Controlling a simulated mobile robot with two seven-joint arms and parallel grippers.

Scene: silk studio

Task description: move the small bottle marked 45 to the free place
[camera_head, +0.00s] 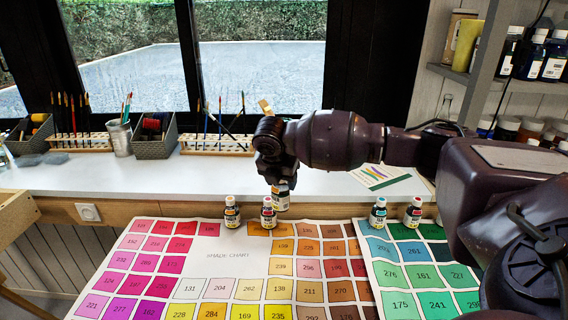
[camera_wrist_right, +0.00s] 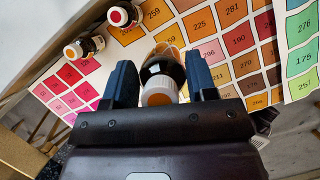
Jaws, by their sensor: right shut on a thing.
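My right gripper (camera_head: 279,181) is shut on a small dark bottle (camera_head: 281,200) with a pale label, held above the back edge of the chart. In the right wrist view the bottle (camera_wrist_right: 160,73), with a white cap and orange top, sits between the two blue fingers (camera_wrist_right: 161,82). I cannot read its number. To its left stand an orange-capped bottle (camera_head: 232,212) and a red-capped bottle (camera_head: 268,213). A bare gap (camera_head: 322,213) lies between the two pairs. My left gripper is not in view.
The shade chart (camera_head: 228,256) lies below, with a green chart (camera_head: 420,275) to the right. Behind is a white sill (camera_head: 150,185) with brush racks, bins and a small card (camera_head: 380,175). Shelves of bottles (camera_head: 540,55) stand at the right.

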